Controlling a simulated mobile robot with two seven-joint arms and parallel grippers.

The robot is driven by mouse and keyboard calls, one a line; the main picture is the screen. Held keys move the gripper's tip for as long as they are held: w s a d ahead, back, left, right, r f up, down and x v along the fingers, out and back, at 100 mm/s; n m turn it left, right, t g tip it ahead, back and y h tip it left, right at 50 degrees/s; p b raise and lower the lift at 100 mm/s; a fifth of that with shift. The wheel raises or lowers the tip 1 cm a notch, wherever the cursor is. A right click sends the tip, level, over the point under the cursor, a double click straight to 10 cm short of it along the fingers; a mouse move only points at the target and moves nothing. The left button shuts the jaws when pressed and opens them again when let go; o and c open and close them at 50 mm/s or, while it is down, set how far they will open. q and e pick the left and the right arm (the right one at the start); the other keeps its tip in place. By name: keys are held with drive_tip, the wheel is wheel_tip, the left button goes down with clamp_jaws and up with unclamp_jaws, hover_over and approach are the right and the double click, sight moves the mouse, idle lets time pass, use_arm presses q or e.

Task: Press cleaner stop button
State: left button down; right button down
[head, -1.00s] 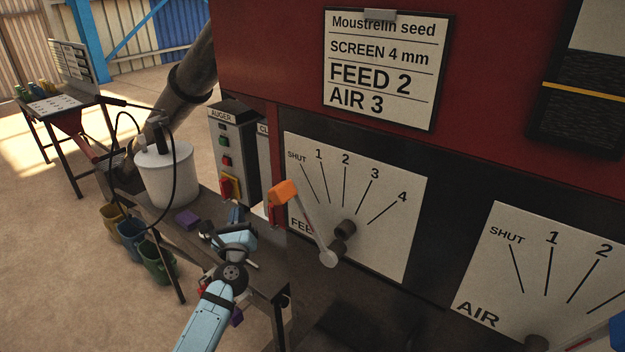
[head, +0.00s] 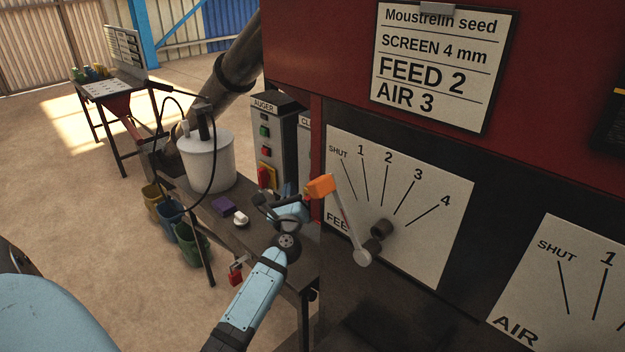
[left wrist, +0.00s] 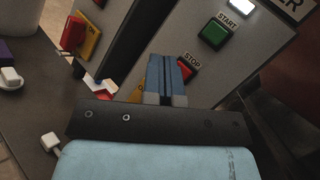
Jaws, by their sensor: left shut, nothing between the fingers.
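The cleaner control box, its label cut to "ER" in the left wrist view (left wrist: 240,60), has a green START button (left wrist: 215,33) and, below it, a red STOP button (left wrist: 188,67). My left gripper (left wrist: 168,62) is shut and empty. Its blue fingertips overlap the left part of the STOP button in this view; I cannot tell if they touch it. In the head view my left gripper (head: 302,202) is beside the orange-handled feed lever (head: 320,186), and the cleaner box (head: 305,125) is mostly hidden behind the feed panel. My right gripper is not in view.
The AUGER box (head: 282,140) stands left of the cleaner box, with a red and yellow switch (head: 267,178). A white bucket (head: 209,163), a purple block (head: 223,206) and a white knob-like piece (head: 240,218) are on the bench. Coloured bins (head: 190,245) stand below.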

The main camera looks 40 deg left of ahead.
use_arm(q)
drive_tip(key=w, duration=0.2)
drive_tip(key=w+b, duration=0.1)
drive_tip(key=w, duration=0.1)
drive_tip(key=shift+w+d, duration=0.2)
drive_tip(key=shift+w, duration=0.05)
idle(0.8)
drive_tip(key=shift+w+b, duration=0.1)
drive_tip(key=shift+b, duration=0.25)
idle(0.8)
drive_tip(key=shift+w, duration=0.3)
drive_tip(key=shift+w+b, duration=0.2)
drive_tip(key=shift+b, duration=0.1)
drive_tip(key=shift+w+d+r, duration=0.1)
drive_tip(key=shift+w+r, duration=0.05)
drive_tip(key=shift+w, duration=0.2)
idle(1.2)
